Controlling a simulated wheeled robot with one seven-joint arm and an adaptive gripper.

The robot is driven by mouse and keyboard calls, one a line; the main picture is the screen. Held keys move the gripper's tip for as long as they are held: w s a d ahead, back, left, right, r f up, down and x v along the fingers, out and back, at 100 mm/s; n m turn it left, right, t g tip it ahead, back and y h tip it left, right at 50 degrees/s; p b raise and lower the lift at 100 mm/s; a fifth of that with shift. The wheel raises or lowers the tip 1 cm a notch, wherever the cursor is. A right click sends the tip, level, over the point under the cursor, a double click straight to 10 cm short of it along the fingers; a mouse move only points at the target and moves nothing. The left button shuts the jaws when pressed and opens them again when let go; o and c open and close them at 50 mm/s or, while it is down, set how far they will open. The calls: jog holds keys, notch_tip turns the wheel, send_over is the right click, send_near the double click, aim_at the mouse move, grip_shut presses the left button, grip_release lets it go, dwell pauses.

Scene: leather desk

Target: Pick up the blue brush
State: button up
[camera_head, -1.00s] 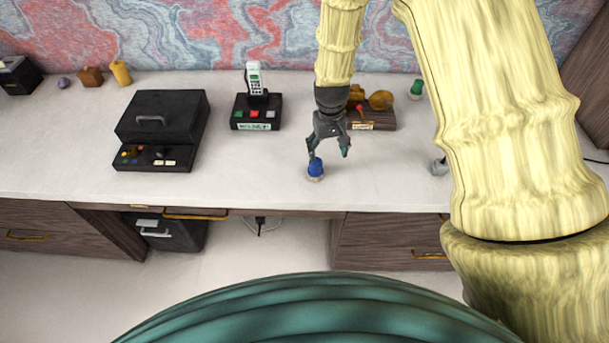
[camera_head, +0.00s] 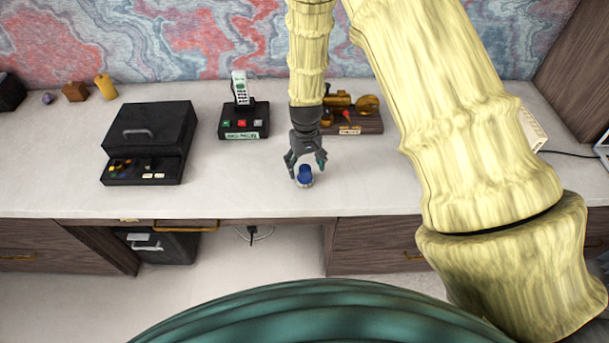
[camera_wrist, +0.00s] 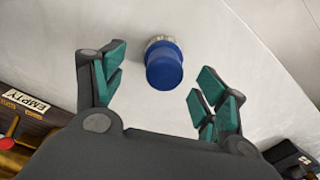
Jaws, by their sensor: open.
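The blue brush (camera_head: 305,174) stands on the pale desk top near its front edge, with a blue handle on top and a light bristle ring below. In the wrist view the brush (camera_wrist: 164,66) lies ahead of and between the spread fingers, touching neither of them. My gripper (camera_head: 306,163) is open, just above and around the brush as the head view shows it. The green-padded fingertips (camera_wrist: 162,80) are well apart and empty. The brush's far side is hidden.
A black box with buttons (camera_head: 150,143) stands to the left. A phone on a base (camera_head: 243,120) and a wooden stand with brass parts (camera_head: 352,118) are behind. The desk's front edge (camera_head: 200,217) is close. Clear surface lies left of the brush.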

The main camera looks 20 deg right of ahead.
aim_at(305, 176)
jog(key=shift+s+a+f+p, duration=0.1)
jog(key=shift+s+f+p, duration=0.05)
jog(key=shift+f+p, duration=0.45)
jog(key=shift+s+a+f+p, duration=0.1)
jog(key=shift+f+p, duration=0.25)
jog(key=shift+f, duration=0.35)
jog(key=shift+f+p, duration=0.3)
jog(key=shift+f, duration=0.9)
jog(key=c, duration=1.1)
